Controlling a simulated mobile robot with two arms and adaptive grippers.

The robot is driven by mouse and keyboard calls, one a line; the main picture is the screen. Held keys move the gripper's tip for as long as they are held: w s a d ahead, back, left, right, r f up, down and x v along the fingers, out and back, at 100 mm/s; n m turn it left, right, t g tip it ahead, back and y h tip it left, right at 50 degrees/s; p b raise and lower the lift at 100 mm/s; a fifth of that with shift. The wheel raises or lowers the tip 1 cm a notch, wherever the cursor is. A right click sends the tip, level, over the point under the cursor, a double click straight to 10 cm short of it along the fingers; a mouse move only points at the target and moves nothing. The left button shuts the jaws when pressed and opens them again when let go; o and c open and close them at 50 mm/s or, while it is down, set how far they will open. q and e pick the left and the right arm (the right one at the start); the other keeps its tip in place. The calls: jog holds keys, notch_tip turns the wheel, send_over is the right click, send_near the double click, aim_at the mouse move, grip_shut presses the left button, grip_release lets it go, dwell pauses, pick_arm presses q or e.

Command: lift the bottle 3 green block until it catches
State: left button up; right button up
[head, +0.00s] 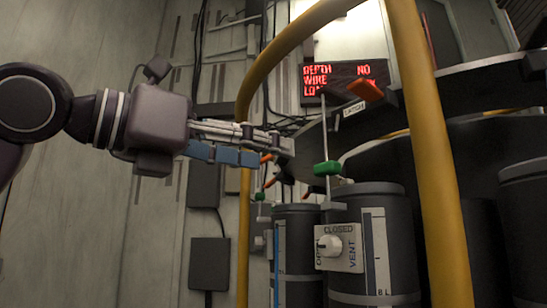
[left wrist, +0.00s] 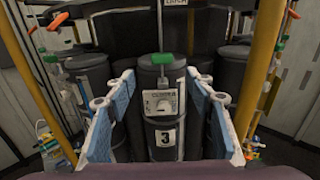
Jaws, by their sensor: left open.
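The green block (head: 327,168) sits low on a thin upright rod, just above the top of a dark grey bottle (head: 372,225). In the left wrist view the green block (left wrist: 162,59) is near the upper middle, and the bottle (left wrist: 152,78) below it bears a number 3 plate (left wrist: 165,139). My left gripper (head: 288,150) is open and empty, to the left of the rod and a little above the block in the head view. Its blue-padded fingers (left wrist: 162,88) stand apart on either side of the bottle in the wrist view. My right gripper is not in view.
A yellow rail (head: 420,130) arches in front of the bottles. A white vent panel (head: 339,247) with a knob is on the bottle. A latch label (head: 354,109) and orange handle (head: 366,89) are above. More bottles (head: 297,255) stand close by. A red-lettered sign (head: 318,80) hangs behind.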

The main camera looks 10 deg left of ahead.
aim_at(322, 168)
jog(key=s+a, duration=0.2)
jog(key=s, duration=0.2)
pick_arm(q)
jog(key=p+x, duration=0.2)
jog(key=x, duration=0.6)
jog(key=shift+w+d+f, duration=0.1)
jog(key=shift+w+d, duration=0.05)
jog(key=shift+d, duration=0.2)
jog(key=shift+w+d+p, duration=0.4)
jog(key=shift+p, duration=0.1)
jog(key=shift+p+x, duration=0.55)
jog(key=shift+x, duration=0.45)
jog(key=shift+w+d+f+b, duration=0.1)
jog(key=shift+d+f+b, duration=0.05)
jog(key=shift+b, duration=0.2)
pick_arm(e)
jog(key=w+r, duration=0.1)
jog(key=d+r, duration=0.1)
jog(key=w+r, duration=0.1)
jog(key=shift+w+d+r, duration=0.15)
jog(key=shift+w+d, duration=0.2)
pick_arm(q)
jog(key=shift+c, duration=0.6)
